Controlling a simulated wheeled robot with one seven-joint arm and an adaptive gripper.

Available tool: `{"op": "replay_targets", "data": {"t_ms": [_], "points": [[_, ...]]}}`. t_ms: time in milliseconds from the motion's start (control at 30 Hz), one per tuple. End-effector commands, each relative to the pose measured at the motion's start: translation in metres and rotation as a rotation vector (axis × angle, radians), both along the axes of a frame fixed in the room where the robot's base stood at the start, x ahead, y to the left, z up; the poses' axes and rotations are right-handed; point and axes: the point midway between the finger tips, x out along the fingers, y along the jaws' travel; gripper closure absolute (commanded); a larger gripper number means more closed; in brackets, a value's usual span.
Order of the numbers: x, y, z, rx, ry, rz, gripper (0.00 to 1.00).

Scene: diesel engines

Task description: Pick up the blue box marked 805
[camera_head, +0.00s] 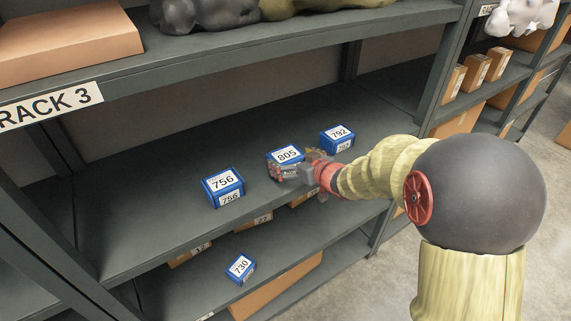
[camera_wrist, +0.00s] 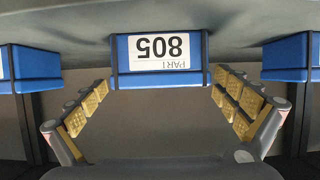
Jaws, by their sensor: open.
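The blue box marked 805 (camera_head: 286,154) stands on the middle shelf (camera_head: 160,222) of the rack, between two other blue boxes. My gripper (camera_head: 292,172) is at its front and hides part of it in the head view. In the wrist view the box (camera_wrist: 160,76) appears upside down, its white label reading PART 805. My gripper (camera_wrist: 160,108) is open there, with one yellow-padded finger on each side of the box's near end. Small gaps seem to show between the pads and the box. I cannot tell how far the fingers reach along its sides.
The box marked 756 (camera_head: 223,187) is to the left and the box marked 792 (camera_head: 337,139) to the right on the same shelf. The box marked 730 (camera_head: 240,268) is on the shelf below. An upper shelf (camera_head: 250,50) overhangs.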

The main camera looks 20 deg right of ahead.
Motion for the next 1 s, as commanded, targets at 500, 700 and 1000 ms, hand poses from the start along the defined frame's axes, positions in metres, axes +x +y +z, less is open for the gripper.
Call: {"op": "replay_targets", "data": {"t_ms": [500, 700, 1000], "points": [[0.055, 0.02, -0.022, 0.0, 0.001, 0.0, 0.0], [0.06, 0.021, -0.023, 0.0, 0.0, -0.001, 0.0], [0.06, 0.021, -0.023, 0.0, 0.0, -0.001, 0.1]]}}
